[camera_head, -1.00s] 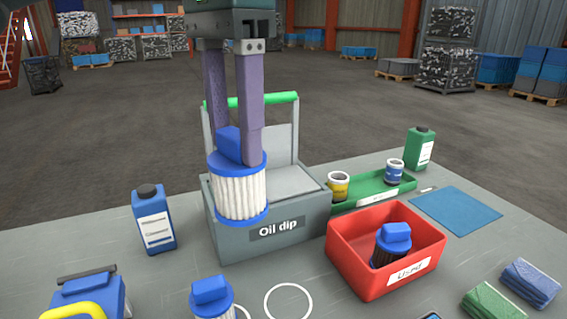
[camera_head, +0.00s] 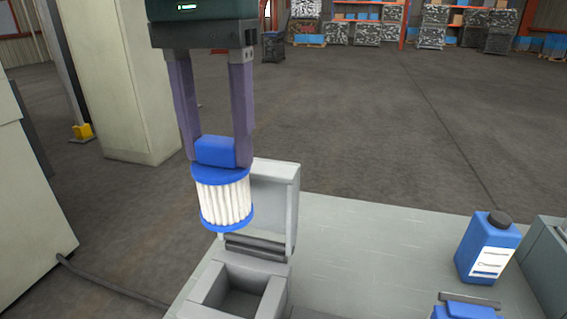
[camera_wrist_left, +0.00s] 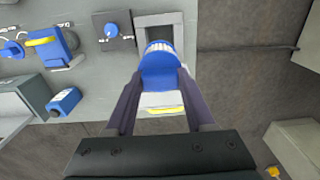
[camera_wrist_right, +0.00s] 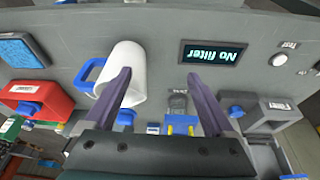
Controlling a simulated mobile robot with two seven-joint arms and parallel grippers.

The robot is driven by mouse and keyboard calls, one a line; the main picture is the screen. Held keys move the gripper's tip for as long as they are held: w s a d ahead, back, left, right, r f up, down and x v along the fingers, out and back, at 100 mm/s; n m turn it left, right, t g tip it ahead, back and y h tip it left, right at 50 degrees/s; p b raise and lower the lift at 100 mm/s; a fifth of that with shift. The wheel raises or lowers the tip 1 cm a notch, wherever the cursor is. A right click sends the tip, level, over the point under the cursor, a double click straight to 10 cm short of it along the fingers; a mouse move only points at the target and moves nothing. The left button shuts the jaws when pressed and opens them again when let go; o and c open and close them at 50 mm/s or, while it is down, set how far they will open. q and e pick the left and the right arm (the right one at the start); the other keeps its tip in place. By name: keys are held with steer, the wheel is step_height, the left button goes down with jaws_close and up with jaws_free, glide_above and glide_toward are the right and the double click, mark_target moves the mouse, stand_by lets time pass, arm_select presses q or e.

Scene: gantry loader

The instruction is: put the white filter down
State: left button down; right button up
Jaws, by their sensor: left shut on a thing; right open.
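The white filter (camera_head: 224,203), pleated with blue end caps and a blue grip block on top, hangs upright from my left gripper (camera_head: 215,155). The gripper is shut on the block. The filter is clear of the table, in front of the raised lid of a grey open box (camera_head: 208,285). In the left wrist view the filter (camera_wrist_left: 160,68) overlaps the edge of the box's square opening. Its exact height above the box I cannot tell. My right gripper (camera_wrist_right: 160,82) is open and shows only in its own wrist view.
The open box's lid (camera_head: 281,200) stands up behind its opening. A blue bottle (camera_head: 488,247) stands to the right, with bare table (camera_head: 360,245) between.

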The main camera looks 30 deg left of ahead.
steer(key=f+b, duration=0.5)
steer(key=shift+d, duration=0.2)
arm_select(q)
step_height(320, 180, down, 20)
arm_select(e)
steer(key=shift+f, duration=0.1)
arm_select(q)
steer(key=shift+f, duration=0.1)
arm_select(e)
steer(key=shift+a, duration=0.1)
arm_select(q)
steer(key=shift+c, duration=1.3)
jaws_free()
steer(key=shift+a, duration=0.1)
